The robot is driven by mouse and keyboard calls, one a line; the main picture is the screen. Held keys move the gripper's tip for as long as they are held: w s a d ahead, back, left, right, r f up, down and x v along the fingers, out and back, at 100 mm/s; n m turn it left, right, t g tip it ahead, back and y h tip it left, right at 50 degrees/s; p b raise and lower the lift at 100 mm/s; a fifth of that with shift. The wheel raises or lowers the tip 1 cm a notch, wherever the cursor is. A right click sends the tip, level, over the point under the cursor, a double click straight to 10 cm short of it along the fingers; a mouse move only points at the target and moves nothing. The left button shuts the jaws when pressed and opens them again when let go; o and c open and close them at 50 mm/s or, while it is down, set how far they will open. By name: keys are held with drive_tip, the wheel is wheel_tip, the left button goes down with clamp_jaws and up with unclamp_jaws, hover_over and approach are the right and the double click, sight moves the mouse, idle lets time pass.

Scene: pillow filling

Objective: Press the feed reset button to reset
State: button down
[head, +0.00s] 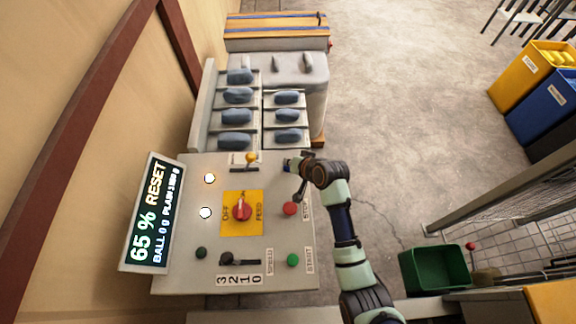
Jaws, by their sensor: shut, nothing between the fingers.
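The control panel (180,275) stands at the left. A display (151,215) on it reads "65 % RESET" and "BALL 0 0". A red rotary switch (242,211) sits on a yellow plate between OFF and ON, marked FEED. A small yellow-orange knob (250,158) stands at the panel's upper edge; its label is too small to read. A red STOP button (290,209) and a green START button (292,260) are on the right side. No button legibly marked feed reset shows. My gripper (288,164) is shut and empty over the upper right panel, right of the yellow-orange knob.
Two white lamps (207,195) are lit. A dark green button (201,253) and a speed lever (240,261) sit low on the panel. Trays of blue-grey pillows (236,95) lie beyond. A green bin (435,268) stands lower right. The floor is open at centre right.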

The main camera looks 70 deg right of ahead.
drive_tip(key=shift+f, duration=0.5)
idle(0.7)
drive_tip(key=shift+r+p, duration=0.8)
drive_tip(key=shift+r, duration=0.15)
wheel_tip(320, 180, up, 5)
drive_tip(key=p, duration=0.5)
drive_tip(key=shift+r, duration=0.1)
idle(0.7)
